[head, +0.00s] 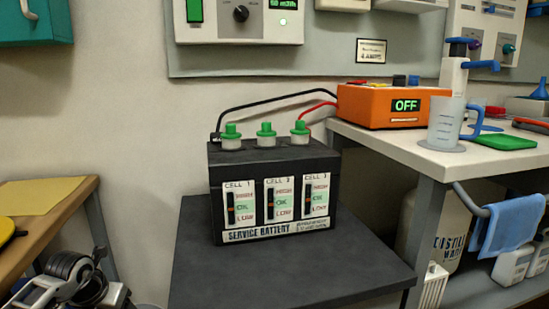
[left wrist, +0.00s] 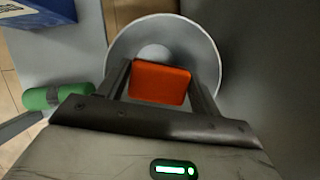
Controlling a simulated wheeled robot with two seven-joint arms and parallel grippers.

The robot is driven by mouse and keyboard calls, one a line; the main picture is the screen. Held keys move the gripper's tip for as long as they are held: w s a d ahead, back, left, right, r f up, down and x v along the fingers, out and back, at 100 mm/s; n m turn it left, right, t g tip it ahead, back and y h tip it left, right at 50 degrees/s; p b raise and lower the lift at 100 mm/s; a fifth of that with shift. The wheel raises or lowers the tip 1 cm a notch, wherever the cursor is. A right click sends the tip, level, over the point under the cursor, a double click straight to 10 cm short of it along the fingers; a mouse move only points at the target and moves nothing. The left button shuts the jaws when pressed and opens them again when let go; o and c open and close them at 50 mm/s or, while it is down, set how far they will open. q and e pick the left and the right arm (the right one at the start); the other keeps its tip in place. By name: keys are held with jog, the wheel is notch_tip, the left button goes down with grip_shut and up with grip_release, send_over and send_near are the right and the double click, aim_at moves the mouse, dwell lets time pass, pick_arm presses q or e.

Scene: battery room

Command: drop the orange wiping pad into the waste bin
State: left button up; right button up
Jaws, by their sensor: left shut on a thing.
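The orange wiping pad (left wrist: 160,84) shows in the left wrist view, held between the two fingers of my left gripper (left wrist: 161,72). The gripper is shut on it. The round grey waste bin (left wrist: 196,34) lies beyond the pad in that view, its open mouth facing the camera. The pad overlaps the near part of the bin's opening, and a pale round patch shows inside. How high the pad is over the rim I cannot tell. My right gripper is not in view.
A green cylinder (left wrist: 57,96) and a blue box (left wrist: 48,10) are left of the bin. In the head view a service battery (head: 270,190) with green caps stands on a dark stand (head: 290,278). An orange device (head: 375,107) reading OFF sits on the right bench (head: 440,165).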

pick_arm(q)
jog(key=o, duration=1)
jog(key=shift+o, duration=0.2)
jog(key=shift+r, duration=0.25)
jog(key=p+v, duration=0.2)
jog(key=v, duration=0.2)
jog(key=shift+s+r, duration=0.1)
jog(key=shift+r, duration=0.15)
jog(key=p+v, duration=0.3)
jog(key=v, duration=0.8)
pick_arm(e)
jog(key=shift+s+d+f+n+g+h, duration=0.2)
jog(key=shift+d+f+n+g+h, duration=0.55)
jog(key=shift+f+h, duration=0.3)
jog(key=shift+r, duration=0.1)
